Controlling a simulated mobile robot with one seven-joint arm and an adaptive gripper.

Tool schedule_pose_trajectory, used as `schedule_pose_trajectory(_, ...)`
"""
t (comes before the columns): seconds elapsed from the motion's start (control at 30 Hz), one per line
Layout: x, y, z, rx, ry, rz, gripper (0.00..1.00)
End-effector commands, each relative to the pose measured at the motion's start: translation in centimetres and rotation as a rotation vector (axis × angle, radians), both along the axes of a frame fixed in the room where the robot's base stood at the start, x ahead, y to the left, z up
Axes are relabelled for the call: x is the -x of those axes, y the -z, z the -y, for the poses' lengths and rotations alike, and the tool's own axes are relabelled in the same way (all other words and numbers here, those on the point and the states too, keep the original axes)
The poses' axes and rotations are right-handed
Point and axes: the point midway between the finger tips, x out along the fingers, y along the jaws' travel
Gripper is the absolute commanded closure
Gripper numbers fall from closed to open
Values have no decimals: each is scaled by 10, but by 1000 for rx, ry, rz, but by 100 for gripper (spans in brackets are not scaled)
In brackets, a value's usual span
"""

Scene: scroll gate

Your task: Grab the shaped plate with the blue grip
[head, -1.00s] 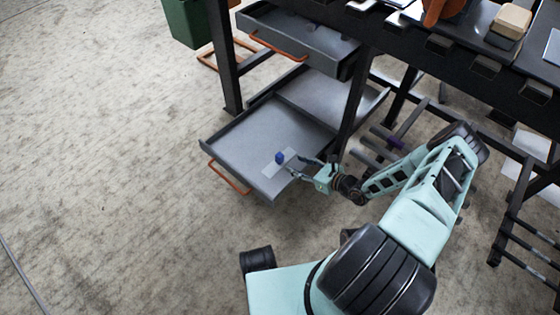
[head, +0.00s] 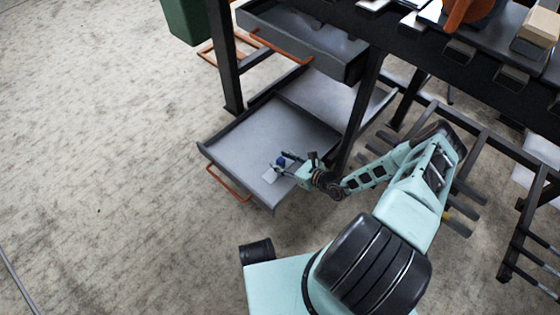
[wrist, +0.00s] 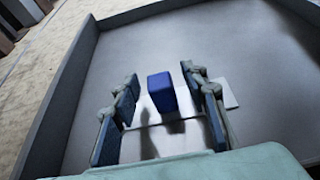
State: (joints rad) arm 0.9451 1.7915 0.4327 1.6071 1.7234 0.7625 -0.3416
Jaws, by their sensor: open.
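The plate (head: 269,175) is a flat, light grey piece lying in the open lower drawer (head: 238,147). Its blue grip (head: 281,162) is a small block standing up from it. In the wrist view the blue grip (wrist: 162,92) stands between my two fingers, with the pale plate (wrist: 180,138) below and around it. My gripper (head: 288,169) is open, with one finger on each side of the grip and visible gaps to both. In the wrist view my gripper (wrist: 160,100) hides part of the plate, so its full outline cannot be told.
The drawer's side wall (wrist: 85,65) stands left of my gripper. An orange handle (head: 228,184) is on the drawer's front. An upper drawer (head: 305,45) hangs partly open above, and a dark bench leg (head: 360,110) stands close to my arm.

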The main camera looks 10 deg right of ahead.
Motion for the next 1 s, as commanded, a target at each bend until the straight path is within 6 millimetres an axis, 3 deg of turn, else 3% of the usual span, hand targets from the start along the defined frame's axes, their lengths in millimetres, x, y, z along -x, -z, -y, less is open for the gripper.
schedule_pose_trajectory(0.3, 0, 2, -2, 2, 1, 0, 59)
schedule_pose_trajectory(0.7, 0, 2, -2, 2, 1, 0, 100)
schedule_pose_trajectory(1.0, -1, 1, -2, 1, 2, 2, 100)
